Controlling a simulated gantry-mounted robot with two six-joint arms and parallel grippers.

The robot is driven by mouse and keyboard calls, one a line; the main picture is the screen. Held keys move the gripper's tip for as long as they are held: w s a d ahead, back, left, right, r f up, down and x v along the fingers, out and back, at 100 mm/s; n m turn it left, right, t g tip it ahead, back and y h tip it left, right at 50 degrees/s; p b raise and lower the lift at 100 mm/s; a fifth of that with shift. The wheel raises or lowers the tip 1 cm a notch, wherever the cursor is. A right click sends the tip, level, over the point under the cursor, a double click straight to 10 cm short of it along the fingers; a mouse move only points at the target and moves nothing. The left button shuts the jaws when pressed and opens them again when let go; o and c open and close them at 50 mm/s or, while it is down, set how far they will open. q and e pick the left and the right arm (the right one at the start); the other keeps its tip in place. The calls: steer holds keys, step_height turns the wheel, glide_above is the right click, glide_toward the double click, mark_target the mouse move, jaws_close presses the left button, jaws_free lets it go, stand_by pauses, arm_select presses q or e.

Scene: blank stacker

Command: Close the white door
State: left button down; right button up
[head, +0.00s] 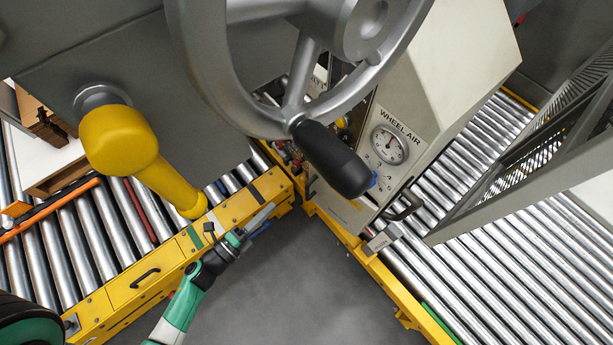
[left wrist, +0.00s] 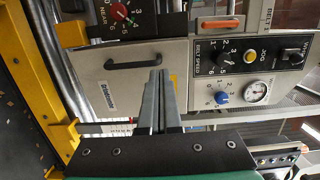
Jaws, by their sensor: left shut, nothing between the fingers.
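I cannot tell for certain whether this panel is the white door. My left gripper (head: 262,220) is shut and empty, left of the cabinet and above the yellow conveyor edge. In the left wrist view, the gripper's closed fingers (left wrist: 160,78) point at a pale panel (left wrist: 105,75) with a black handle (left wrist: 117,60). Contact with it cannot be made out. My right gripper is not in view.
A large grey handwheel (head: 230,75) with a black knob (head: 330,158) hangs in the foreground. A yellow lever (head: 125,145) stands out at left. Roller conveyors (head: 90,225) lie on both sides, with clear grey floor (head: 300,285) between them.

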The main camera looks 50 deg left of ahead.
mark_target(310, 170)
arm_select(q)
steer(key=w+b, duration=0.1)
steer(key=w, duration=0.3)
steer(key=w+b, duration=0.1)
steer(key=w, duration=0.3)
steer(key=w+b, duration=0.2)
steer(key=w, duration=0.3)
steer(key=shift+a, duration=0.3)
steer(key=shift+w, duration=0.7)
